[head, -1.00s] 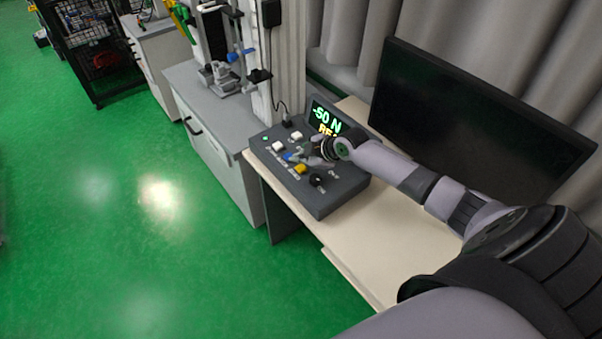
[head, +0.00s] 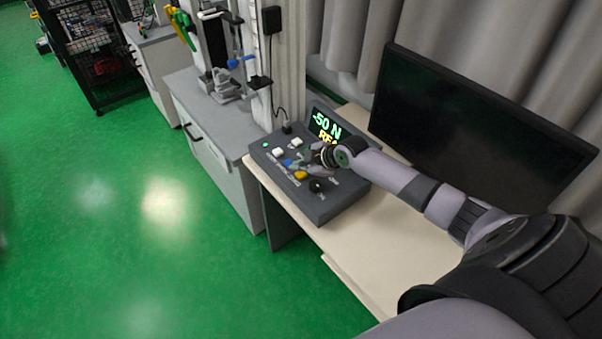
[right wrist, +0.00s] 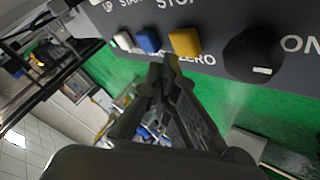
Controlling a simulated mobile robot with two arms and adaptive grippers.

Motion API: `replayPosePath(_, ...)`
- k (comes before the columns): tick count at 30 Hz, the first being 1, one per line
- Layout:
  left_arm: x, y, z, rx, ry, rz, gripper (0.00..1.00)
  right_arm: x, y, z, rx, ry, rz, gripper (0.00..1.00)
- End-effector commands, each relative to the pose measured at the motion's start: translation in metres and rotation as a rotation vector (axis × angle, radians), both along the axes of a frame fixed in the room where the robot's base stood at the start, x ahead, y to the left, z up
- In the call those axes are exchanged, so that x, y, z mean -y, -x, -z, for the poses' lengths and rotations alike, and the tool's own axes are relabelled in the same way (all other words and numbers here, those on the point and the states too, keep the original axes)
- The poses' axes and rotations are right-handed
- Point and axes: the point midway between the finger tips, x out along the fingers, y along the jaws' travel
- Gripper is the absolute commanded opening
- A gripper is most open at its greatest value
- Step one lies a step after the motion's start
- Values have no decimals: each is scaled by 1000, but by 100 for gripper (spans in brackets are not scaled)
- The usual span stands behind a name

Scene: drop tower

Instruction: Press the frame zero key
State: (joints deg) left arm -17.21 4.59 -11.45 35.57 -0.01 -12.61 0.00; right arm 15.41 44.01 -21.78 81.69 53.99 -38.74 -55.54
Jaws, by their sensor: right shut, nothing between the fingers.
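The grey control console (head: 335,205) sits on the desk, with a lit display (head: 325,124) reading -50 N. A yellow key (head: 301,175) is on its front row, right of a blue key (head: 288,162). In the right wrist view the yellow key (right wrist: 185,42) sits just above a label ending in ZERO; the label's start is hidden by my fingers. My right gripper (right wrist: 162,66) is shut and empty, its tips by the lower left of the yellow key. I cannot tell whether they touch the panel. My left gripper is not in view.
A black knob (head: 317,186) lies right of the yellow key, and white keys (head: 278,152) lie to the left and behind. A dark monitor (head: 470,125) stands behind my right arm. A test stand (head: 224,82) is on the cabinet at left. Green floor is free in front.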

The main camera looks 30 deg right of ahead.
Motion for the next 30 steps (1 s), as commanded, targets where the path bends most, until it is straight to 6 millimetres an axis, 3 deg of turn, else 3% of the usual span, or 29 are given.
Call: replayPosePath(30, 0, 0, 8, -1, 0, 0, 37, 0, 0, 8, 0, 0, 0, 0)
